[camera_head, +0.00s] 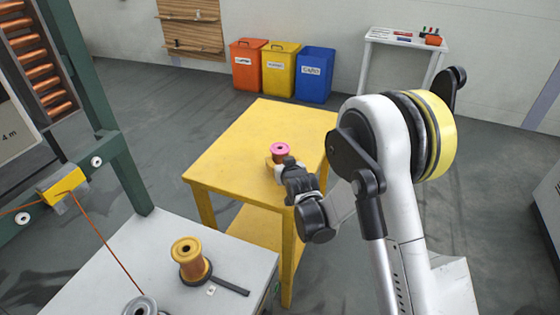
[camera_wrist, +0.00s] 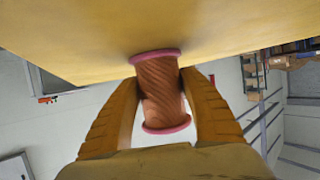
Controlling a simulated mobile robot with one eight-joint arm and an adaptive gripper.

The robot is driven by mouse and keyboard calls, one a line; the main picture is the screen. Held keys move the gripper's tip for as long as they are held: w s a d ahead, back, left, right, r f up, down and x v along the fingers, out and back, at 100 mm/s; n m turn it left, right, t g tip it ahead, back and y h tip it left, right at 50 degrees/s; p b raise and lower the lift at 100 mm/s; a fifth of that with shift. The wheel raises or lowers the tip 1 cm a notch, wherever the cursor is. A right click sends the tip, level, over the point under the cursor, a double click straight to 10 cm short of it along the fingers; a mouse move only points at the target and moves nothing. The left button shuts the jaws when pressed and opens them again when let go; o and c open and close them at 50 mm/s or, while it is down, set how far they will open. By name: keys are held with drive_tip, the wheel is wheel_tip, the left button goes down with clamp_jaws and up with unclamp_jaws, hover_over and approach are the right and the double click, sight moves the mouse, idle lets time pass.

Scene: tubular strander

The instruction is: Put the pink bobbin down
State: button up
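The pink bobbin (camera_head: 280,149) has pink flanges and a copper-coloured wound core. It is upright at the yellow table (camera_head: 245,140), near the middle of its top. In the wrist view the bobbin (camera_wrist: 160,92) sits between the two fingers of my gripper (camera_wrist: 162,100), which close on its core from both sides. One flange is at the yellow surface (camera_wrist: 80,40); I cannot tell whether it touches or hangs just above. In the head view my gripper (camera_head: 277,163) reaches in from the right, partly hidden by my wrist.
A grey table (camera_head: 150,245) at the front left carries a yellow bobbin (camera_head: 188,258) and a grey spool (camera_head: 142,306). Orange, yellow and blue bins (camera_head: 316,75) stand by the back wall. The yellow tabletop around the pink bobbin is clear.

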drive_tip(key=o, duration=0.4)
drive_tip(key=shift+r, duration=0.15)
drive_tip(key=p+v, duration=0.2)
drive_tip(key=v, duration=1)
drive_tip(key=s+d+r+m+g+h, duration=0.2)
drive_tip(key=s+d+r+g+h, duration=0.1)
drive_tip(key=s+d+r, duration=0.75)
drive_tip(key=s+d+g, duration=0.1)
drive_tip(key=s+d, duration=0.1)
drive_tip(key=s, duration=0.4)
drive_tip(key=s+d+r+g, duration=0.1)
drive_tip(key=s+d, duration=0.2)
drive_tip(key=s, duration=0.3)
drive_tip(key=s+d+m+g, duration=0.1)
drive_tip(key=s+d, duration=0.2)
drive_tip(key=s, duration=0.3)
drive_tip(key=shift+r+h, duration=0.3)
drive_tip(key=shift+h, duration=0.1)
